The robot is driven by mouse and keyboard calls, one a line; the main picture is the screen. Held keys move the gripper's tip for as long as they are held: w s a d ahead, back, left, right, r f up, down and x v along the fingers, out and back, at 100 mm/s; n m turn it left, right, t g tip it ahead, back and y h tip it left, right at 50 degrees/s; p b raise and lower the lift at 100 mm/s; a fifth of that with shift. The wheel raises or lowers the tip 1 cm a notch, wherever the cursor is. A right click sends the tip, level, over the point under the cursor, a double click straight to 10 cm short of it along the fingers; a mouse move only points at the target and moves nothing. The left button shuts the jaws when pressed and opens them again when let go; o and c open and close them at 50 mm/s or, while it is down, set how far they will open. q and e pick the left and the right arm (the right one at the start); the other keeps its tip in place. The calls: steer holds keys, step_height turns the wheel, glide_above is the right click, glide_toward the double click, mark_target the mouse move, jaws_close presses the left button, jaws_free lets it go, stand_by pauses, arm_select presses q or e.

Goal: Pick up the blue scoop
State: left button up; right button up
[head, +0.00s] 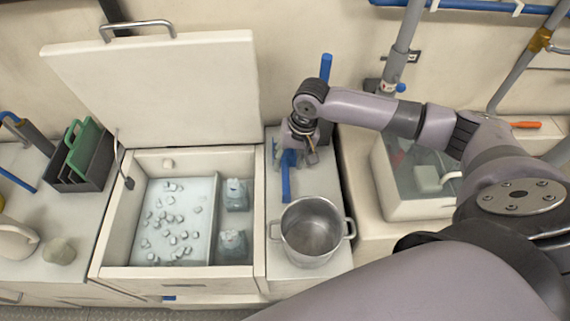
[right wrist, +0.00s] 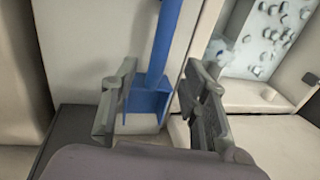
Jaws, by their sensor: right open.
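My right gripper (right wrist: 155,98) is open, one finger on each side of the scoop, with visible gaps. My left gripper is not in view.
A steel pot (head: 312,232) stands just in front and right of the scoop. The open ice chest (head: 259,215) holds ice pieces and containers on the left. A blue upright piece (head: 326,68) rises behind my gripper. A clear-lidded bin (head: 420,207) sits right.

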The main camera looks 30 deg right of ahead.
mark_target(286, 171)
steer(key=shift+w+a+f, duration=0.1)
steer(key=shift+a+f, duration=0.05)
steer(key=shift+f, duration=0.9)
steer(key=shift+w+a+f, duration=0.1)
steer(key=shift+w+f, duration=0.05)
steer(key=shift+f, duration=0.85)
steer(key=shift+w+a+f, duration=0.1)
steer(key=shift+a+f, duration=0.05)
steer(key=shift+f, duration=0.9)
jaws_close()
